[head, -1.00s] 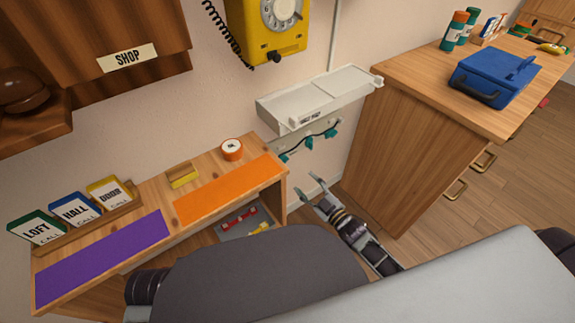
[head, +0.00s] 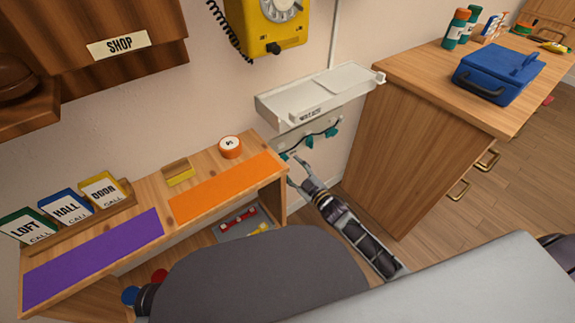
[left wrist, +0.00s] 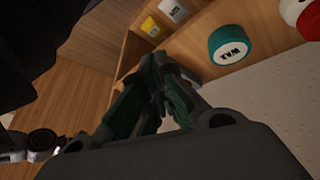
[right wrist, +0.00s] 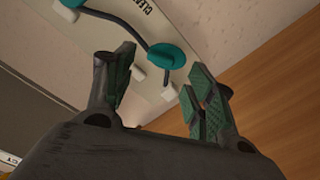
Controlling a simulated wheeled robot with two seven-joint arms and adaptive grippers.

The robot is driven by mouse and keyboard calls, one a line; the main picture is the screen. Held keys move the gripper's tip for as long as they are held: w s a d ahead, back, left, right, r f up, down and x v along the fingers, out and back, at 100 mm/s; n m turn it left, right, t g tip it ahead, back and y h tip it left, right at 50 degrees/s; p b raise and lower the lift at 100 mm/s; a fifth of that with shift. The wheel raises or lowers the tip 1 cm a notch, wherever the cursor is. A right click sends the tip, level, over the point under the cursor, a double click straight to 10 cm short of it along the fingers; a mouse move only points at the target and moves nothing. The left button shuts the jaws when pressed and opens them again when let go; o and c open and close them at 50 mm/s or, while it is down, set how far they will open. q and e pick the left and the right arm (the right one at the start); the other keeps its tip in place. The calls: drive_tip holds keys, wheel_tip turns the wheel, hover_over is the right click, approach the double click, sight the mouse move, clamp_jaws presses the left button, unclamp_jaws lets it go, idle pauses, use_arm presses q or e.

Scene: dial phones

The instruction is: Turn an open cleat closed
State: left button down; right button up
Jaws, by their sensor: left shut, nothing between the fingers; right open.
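Teal cleats sit on a pale panel (right wrist: 118,40) under the white wall shelf, with a dark cord running along them. In the head view, one cleat (head: 332,132) is at the right and another (head: 309,141) is left of it. My right gripper (head: 294,168) is open and empty just below the panel's left part. In the right wrist view, a teal cleat (right wrist: 166,55) is just beyond my open fingers (right wrist: 158,70), seemingly untouched. Whether each cleat is open or closed is unclear. My left gripper (left wrist: 163,85) is shut and empty, seen only in its wrist view.
The white shelf (head: 318,92) overhangs the panel. A wooden cabinet (head: 400,150) stands close on the right. A wooden desk unit (head: 150,205) with orange and purple mats is on the left. The left wrist view shows a teal round item (left wrist: 231,43) near my left gripper.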

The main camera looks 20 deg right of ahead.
use_arm(q)
drive_tip(key=f, duration=0.2)
drive_tip(key=f+b, duration=0.1)
drive_tip(key=shift+s+d+t, duration=0.2)
drive_tip(key=shift+d+t, duration=0.05)
drive_tip(key=shift+t, duration=0.05)
use_arm(e)
drive_tip(key=x, duration=0.3)
drive_tip(key=shift+w+a, duration=0.15)
drive_tip(key=shift+w, duration=0.2)
use_arm(q)
drive_tip(key=shift+w+r, duration=0.1)
use_arm(e)
drive_tip(key=shift+c, duration=0.5)
drive_tip(key=c, duration=0.9)
use_arm(q)
drive_tip(key=shift+w+r, duration=0.2)
drive_tip(key=shift+w, duration=0.1)
